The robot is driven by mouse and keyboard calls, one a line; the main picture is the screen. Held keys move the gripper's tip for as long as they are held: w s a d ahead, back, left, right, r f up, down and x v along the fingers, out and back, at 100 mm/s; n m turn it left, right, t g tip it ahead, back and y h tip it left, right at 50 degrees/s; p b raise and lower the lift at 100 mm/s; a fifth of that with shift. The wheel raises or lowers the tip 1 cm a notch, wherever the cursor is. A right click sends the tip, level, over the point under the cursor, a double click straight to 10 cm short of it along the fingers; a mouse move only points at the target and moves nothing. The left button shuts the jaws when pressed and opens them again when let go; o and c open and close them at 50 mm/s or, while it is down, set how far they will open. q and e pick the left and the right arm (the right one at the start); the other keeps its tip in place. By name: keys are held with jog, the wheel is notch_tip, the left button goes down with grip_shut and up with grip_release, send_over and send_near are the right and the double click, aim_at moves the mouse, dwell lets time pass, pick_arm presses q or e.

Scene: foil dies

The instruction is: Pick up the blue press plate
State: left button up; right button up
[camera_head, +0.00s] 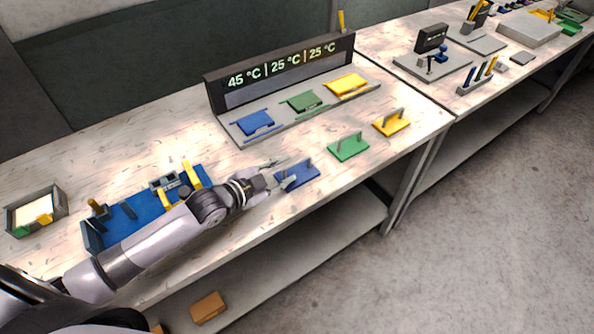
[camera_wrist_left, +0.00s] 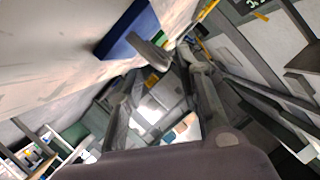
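The blue press plate (camera_head: 303,176) lies flat near the front edge of the table, with a grey handle on top. My left gripper (camera_head: 284,171) is at its left side with the fingers spread apart. In the left wrist view the blue plate (camera_wrist_left: 128,30) and its grey handle (camera_wrist_left: 150,50) show just beyond the open fingertips (camera_wrist_left: 160,68). I cannot tell whether a finger touches the handle. My right gripper is not in view.
A green plate (camera_head: 348,148) and a yellow plate (camera_head: 391,122), both with handles, lie to the right along the front edge. Behind stands a temperature display (camera_head: 283,72) with a coloured-pad station. A blue fixture (camera_head: 125,222) and a small box (camera_head: 36,213) are at left.

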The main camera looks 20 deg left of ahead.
aim_at(290, 165)
pick_arm(q)
jog(key=x, duration=0.3)
jog(key=p+x, duration=0.1)
jog(key=shift+w+r, duration=0.25)
jog(key=shift+w+d+f, duration=0.1)
jog(key=shift+w+d, duration=0.05)
jog(key=shift+c, duration=0.3)
grip_shut()
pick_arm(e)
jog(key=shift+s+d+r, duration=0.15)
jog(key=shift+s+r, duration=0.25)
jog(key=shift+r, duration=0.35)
